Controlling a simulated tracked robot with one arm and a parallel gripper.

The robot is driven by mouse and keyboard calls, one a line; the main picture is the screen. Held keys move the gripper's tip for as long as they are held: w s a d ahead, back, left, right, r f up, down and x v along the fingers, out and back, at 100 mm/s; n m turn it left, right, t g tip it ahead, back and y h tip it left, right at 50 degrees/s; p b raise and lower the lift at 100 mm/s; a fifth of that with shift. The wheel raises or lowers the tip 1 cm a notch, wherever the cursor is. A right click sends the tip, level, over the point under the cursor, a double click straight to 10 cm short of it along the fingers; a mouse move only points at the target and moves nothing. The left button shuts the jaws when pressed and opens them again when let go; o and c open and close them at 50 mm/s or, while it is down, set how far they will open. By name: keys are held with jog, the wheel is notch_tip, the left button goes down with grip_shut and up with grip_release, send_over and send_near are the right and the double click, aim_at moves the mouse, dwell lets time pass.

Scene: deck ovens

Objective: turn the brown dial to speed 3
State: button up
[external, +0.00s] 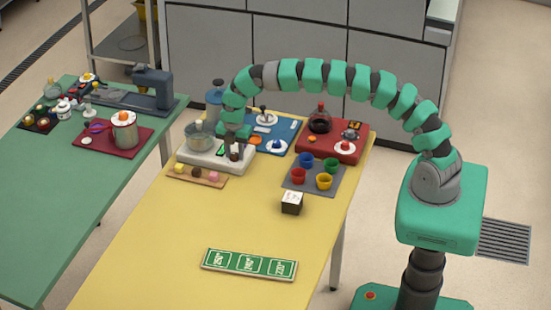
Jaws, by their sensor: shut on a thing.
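The brown dial (236,154) sits at the front right of a white base unit (214,162) on the yellow table. A metal bowl (199,136) stands on the left part of this unit. My gripper (235,146) reaches down from above and is shut on the brown dial, as far as this small view shows. The fingers and the arm's end hide part of the dial. The speed marks and the dial's pointer are too small to read.
Close by are a blue panel (283,128), a red panel (328,154) with a dark pot, a grey mat (311,187) with several coloured cups, and a wooden board (184,178). A green sign (249,263) lies in front.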

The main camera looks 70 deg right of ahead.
aim_at(236, 154)
jog(key=m, duration=0.4)
jog(key=shift+a+m, duration=0.1)
jog(key=shift+m, duration=0.2)
jog(key=m, duration=0.4)
jog(key=shift+m+b, duration=0.3)
jog(key=shift+m, duration=0.1)
jog(key=o, duration=0.9)
jog(key=shift+w, duration=0.1)
jog(key=shift+o, duration=0.2)
jog(key=shift+r, duration=0.1)
notch_tip(236, 154, up, 14)
jog(key=shift+f, duration=0.25)
